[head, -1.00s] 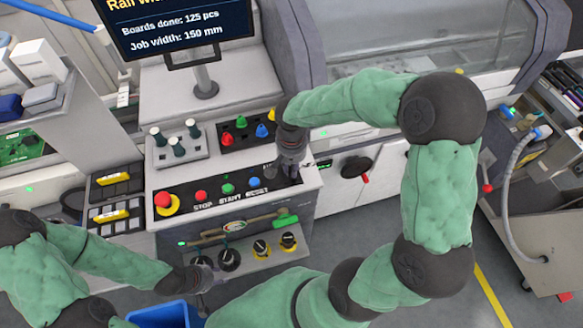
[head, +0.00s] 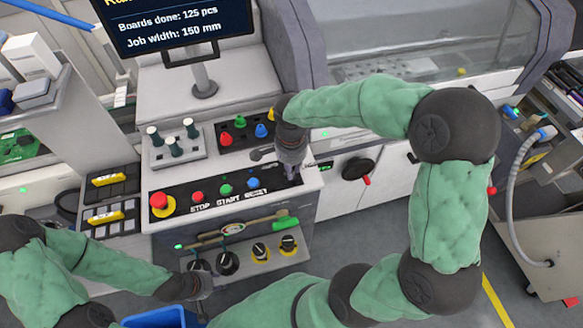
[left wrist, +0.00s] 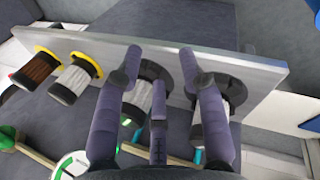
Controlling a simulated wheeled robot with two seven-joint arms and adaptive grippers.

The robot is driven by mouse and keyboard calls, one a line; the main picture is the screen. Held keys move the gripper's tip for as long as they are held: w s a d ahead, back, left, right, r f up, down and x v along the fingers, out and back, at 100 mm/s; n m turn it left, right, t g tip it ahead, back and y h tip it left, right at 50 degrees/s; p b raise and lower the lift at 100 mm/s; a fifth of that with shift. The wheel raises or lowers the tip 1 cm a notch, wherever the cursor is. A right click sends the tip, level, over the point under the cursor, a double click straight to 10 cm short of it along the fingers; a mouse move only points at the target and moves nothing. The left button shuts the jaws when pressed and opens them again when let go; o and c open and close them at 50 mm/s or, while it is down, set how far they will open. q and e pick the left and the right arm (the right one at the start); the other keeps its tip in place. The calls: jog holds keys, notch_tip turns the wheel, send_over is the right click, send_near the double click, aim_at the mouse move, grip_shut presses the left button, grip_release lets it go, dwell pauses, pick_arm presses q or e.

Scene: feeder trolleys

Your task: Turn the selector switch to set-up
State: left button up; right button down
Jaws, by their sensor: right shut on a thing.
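The black control strip (head: 213,202) on the sloped console carries red, green and blue buttons marked STOP, START and RESET. My right gripper (head: 291,173) reaches down onto the right end of this strip. It is shut on the selector switch there, which its fingers mostly hide, so I cannot read the switch's position. My left gripper (head: 204,284) is low at the left, beside the knobs under the console. In the left wrist view, its fingers (left wrist: 158,82) are spread apart around a black and silver knob (left wrist: 150,92); I see no clear grip on it.
A red emergency button (head: 160,204) with a yellow base is at the strip's left. Two yellow-ringed knobs (head: 274,248) and a green-ended bar (head: 285,224) are below. A monitor (head: 175,25) stands behind. A blue bin (head: 160,318) is at the bottom.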

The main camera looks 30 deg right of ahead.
dwell(0.5)
jog(key=c, duration=1.1)
grip_release()
jog(key=shift+c, duration=0.2)
jog(key=shift+r, duration=0.15)
notch_tip(320, 180, up, 12)
jog(key=shift+f, duration=0.2)
